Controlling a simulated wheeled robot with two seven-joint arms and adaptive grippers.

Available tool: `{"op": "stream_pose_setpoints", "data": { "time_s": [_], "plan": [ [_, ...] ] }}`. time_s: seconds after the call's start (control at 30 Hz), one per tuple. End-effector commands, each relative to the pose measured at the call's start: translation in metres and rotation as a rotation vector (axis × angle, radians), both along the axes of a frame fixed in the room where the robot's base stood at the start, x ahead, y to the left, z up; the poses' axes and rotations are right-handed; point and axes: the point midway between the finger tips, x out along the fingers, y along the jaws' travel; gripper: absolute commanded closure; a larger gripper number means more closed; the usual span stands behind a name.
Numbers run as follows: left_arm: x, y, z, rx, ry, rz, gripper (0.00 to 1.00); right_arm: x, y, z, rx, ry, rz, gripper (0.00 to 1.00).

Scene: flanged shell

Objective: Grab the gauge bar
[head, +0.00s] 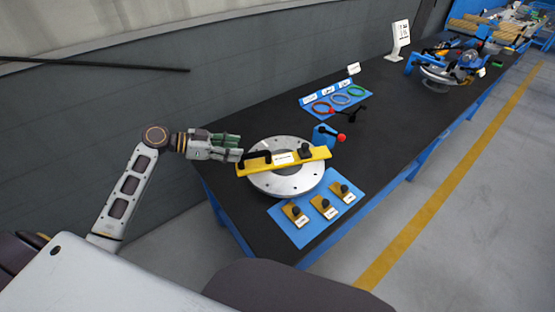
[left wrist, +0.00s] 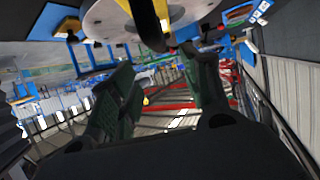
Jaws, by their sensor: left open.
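The gauge bar (head: 312,155) is a yellow bar with a black handle and a white label. It lies across the top of the silver flanged shell (head: 290,183) on the dark bench. My left gripper (head: 238,147) is open and empty, beside the bar's left end, with its fingers pointing toward the black handle. In the left wrist view the open green-padded fingers (left wrist: 165,66) frame a gap. The gauge bar's black handle (left wrist: 148,24) shows just beyond the fingertips, over the shell's disc (left wrist: 105,20). My right gripper is not in view.
A blue mat (head: 291,225) with several small yellow blocks with black knobs lies in front of the shell. Behind it are a blue block with a red-knobbed lever (head: 325,136) and a blue tray (head: 318,105) with coloured rings. The dark bench (head: 385,130) has free room to the right.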

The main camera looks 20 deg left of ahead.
Motion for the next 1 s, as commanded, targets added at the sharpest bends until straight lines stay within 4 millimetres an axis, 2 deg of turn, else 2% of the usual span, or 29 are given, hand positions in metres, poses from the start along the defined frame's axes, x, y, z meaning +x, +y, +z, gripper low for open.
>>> {"op": "stream_pose_setpoints", "data": {
  "time_s": [0.2, 0.4, 0.6, 0.8, 1.0],
  "plan": [
    [0.015, -0.022, -0.01, -0.002, -0.001, 0.0, 0.53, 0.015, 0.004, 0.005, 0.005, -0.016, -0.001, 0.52],
    [0.026, -0.037, -0.018, -0.002, 0.0, 0.0, 0.53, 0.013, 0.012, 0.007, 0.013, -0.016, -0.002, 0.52],
    [0.028, -0.041, -0.02, 0.0, 0.0, 0.0, 0.53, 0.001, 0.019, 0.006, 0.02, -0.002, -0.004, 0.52],
    [0.028, -0.041, -0.021, -0.001, 0.001, 0.0, 0.53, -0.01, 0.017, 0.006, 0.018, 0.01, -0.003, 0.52],
    [0.031, -0.046, -0.023, -0.001, 0.002, 0.001, 0.53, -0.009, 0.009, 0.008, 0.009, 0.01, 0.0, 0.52]
  ]
}}
